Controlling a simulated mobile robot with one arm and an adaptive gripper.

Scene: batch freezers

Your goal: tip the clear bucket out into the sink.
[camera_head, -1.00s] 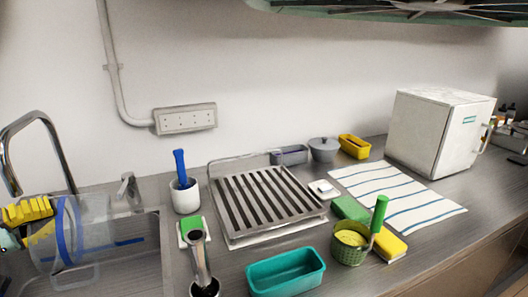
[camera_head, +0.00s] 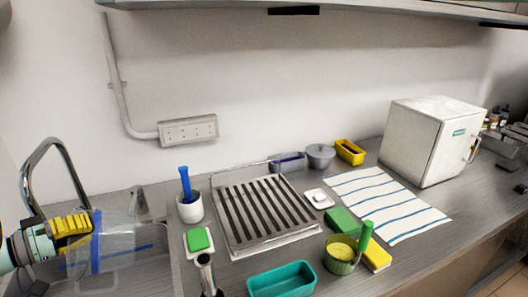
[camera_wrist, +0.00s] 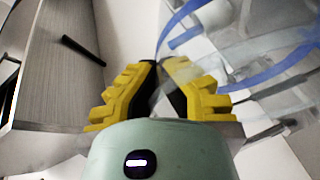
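The clear bucket (camera_head: 118,238) with a blue band is at the left in the head view, lying tipped on its side over the sink (camera_head: 160,262). My gripper (camera_head: 88,222) has yellow fingers and is at the bucket's left side. In the wrist view, the fingers (camera_wrist: 160,72) come close together with the clear bucket wall (camera_wrist: 235,45) between them. The bucket's blue band shows there too. I see no contents in the bucket. The bucket and gripper hide part of the basin.
A curved tap (camera_head: 48,150) rises behind the bucket. Right of the sink are a white cup with a blue tool (camera_head: 190,207), a sponge on a dish (camera_head: 199,242), a slatted rack (camera_head: 262,250) and a teal tray (camera_head: 283,280). A small white appliance (camera_head: 425,140) stands farther right.

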